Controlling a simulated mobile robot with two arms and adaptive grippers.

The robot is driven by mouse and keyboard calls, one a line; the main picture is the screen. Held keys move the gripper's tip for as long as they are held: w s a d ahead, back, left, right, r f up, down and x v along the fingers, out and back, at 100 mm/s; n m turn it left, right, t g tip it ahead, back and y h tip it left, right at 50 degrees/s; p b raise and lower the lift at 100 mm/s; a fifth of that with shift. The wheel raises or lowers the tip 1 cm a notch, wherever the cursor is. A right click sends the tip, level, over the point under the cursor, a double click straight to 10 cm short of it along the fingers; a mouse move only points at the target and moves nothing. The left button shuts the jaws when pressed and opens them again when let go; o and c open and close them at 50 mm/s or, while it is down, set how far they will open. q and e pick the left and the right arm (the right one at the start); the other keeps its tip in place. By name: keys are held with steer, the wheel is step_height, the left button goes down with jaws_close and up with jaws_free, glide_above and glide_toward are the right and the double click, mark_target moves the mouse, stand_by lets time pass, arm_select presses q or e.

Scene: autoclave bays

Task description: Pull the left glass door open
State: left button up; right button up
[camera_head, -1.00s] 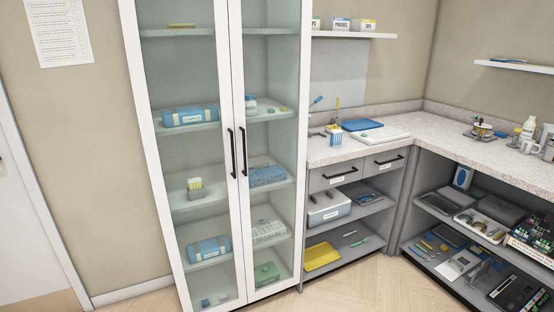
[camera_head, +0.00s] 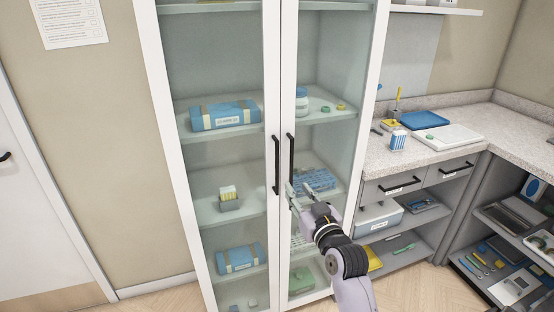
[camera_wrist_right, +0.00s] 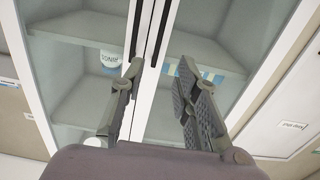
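The left glass door (camera_head: 222,160) of a tall white cabinet is shut. Its black vertical bar handle (camera_head: 276,165) stands near the middle seam. The right door's handle (camera_head: 290,157) is close beside it. My right gripper (camera_head: 299,188) is open and empty, in front of the right door just below the handles, and seems apart from them. In the right wrist view the fingers (camera_wrist_right: 158,68) are spread, with two dark handles (camera_wrist_right: 138,22) (camera_wrist_right: 162,30) running up beyond the fingertips. My left gripper is not in view.
Shelves behind the glass hold blue wrapped packs (camera_head: 225,115) and a blue basket (camera_head: 315,179). A counter (camera_head: 440,140) with drawers stands close on the right. A white door (camera_head: 35,220) is at far left. The floor before the left door is clear.

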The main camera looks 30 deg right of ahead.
mark_target(278, 161)
steer(key=p+x, duration=0.2)
steer(key=x, duration=1.4)
steer(key=shift+w, duration=0.4)
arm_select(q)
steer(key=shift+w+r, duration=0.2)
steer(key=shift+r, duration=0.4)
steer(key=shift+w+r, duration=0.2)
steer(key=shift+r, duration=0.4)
arm_select(e)
steer(key=shift+c, duration=0.3)
jaws_close()
